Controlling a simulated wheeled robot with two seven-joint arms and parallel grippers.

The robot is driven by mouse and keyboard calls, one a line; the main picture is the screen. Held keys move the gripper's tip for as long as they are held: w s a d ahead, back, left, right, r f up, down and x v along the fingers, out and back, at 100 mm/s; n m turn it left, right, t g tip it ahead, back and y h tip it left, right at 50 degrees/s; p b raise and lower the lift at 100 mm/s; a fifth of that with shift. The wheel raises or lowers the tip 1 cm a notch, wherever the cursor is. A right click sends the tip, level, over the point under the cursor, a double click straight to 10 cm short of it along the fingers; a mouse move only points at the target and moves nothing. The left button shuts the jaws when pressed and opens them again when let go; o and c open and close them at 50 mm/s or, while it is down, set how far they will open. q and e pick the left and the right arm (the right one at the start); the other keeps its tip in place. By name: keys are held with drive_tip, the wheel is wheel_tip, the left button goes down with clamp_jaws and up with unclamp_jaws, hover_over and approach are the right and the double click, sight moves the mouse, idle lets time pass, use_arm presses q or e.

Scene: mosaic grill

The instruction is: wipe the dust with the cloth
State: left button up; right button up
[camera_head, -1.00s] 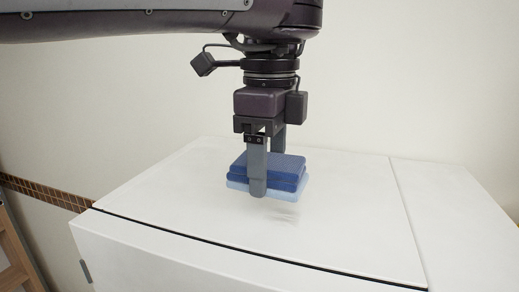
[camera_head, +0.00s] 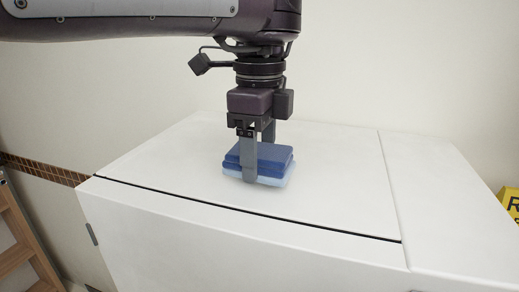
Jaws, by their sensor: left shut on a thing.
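A folded cloth (camera_head: 275,160), dark blue on top and light blue below, is at the middle of the white cabinet's top (camera_head: 330,185). My left gripper (camera_head: 258,165) points straight down and is shut on the cloth, with one finger in front of it and the other behind. The cloth lies at or very close to the surface; I cannot tell if it touches. No dust shows clearly on the top now; any under the cloth is hidden. My right gripper is not in view.
The white top is clear around the cloth, with a dark seam (camera_head: 250,212) along its front. A pale wall (camera_head: 400,70) stands behind. A wooden ladder-like frame (camera_head: 22,245) is at the lower left, and a yellow sign (camera_head: 510,203) at the right edge.

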sight(287, 154)
use_arm(q)
drive_tip(key=shift+f, duration=0.15)
drive_tip(key=shift+f+b, duration=0.4)
drive_tip(key=shift+f, duration=0.4)
drive_tip(key=shift+s+d+r+p, duration=0.2)
drive_tip(key=shift+d+p, duration=0.25)
drive_tip(key=shift+d, duration=0.3)
drive_tip(key=shift+s+d+f, duration=0.1)
drive_tip(key=shift+s+d, duration=0.1)
drive_tip(key=shift+d, duration=0.35)
drive_tip(key=shift+s+d+f, duration=0.1)
drive_tip(key=shift+s+d, duration=0.1)
drive_tip(key=shift+d, duration=0.3)
drive_tip(key=shift+d+f, duration=0.1)
drive_tip(key=shift+d, duration=0.05)
drive_tip(key=shift+w+a, duration=0.3)
drive_tip(key=shift+a, duration=0.75)
drive_tip(key=shift+w+a, duration=0.25)
drive_tip(key=shift+a, duration=0.75)
